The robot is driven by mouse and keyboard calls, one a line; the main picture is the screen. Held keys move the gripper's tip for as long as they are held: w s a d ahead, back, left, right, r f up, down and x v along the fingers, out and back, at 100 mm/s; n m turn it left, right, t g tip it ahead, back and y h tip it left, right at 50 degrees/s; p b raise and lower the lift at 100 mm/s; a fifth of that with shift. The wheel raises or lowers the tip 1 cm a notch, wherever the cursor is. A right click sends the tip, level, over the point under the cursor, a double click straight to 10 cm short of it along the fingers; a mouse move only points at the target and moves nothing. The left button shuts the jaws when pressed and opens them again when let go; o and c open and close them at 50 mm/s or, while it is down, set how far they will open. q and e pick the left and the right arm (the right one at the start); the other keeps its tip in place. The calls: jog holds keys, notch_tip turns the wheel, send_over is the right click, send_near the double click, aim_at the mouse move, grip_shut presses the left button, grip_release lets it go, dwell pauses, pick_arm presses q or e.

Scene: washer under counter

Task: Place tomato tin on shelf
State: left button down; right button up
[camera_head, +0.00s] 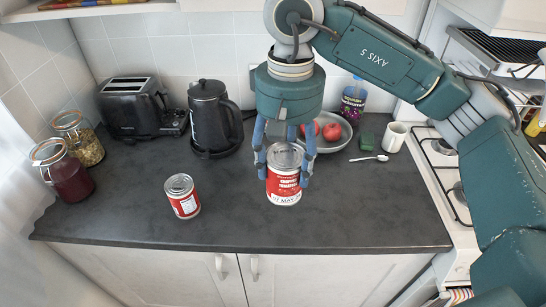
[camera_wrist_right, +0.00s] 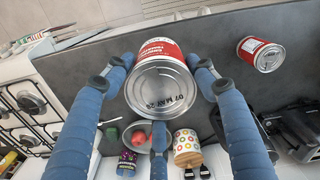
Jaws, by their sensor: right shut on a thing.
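A large red and white tin (camera_head: 284,184) with a bare metal top stands upright at or just above the counter, near its front edge. My right gripper (camera_head: 284,170) comes down from above with its blue fingers closed around the sides of this tin; it also shows in the right wrist view (camera_wrist_right: 160,88), where the tin's lid (camera_wrist_right: 160,90) is stamped with a date. A smaller red and white tin (camera_head: 182,196) stands on the counter to the left, and it shows in the wrist view too (camera_wrist_right: 262,53). Part of a white shelf (camera_head: 95,10) shows at the top left. My left gripper is out of view.
A black kettle (camera_head: 213,118) and toaster (camera_head: 135,106) stand at the back left, with two jars (camera_head: 64,172) at the far left. A bowl of red fruit (camera_head: 328,132), a white mug (camera_head: 394,137) and a hob (camera_head: 445,165) lie right. The front counter is mostly clear.

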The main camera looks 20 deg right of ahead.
jog(key=s+d+f+b, duration=0.1)
jog(key=s+d+f, duration=0.1)
jog(key=s+f, duration=0.2)
jog(key=s+d+f+b, duration=0.1)
jog(key=s+d+f, duration=0.2)
jog(key=f, duration=0.6)
jog(key=shift+s+d+f, duration=0.2)
jog(key=shift+s+f, duration=0.2)
jog(key=shift+s, duration=0.4)
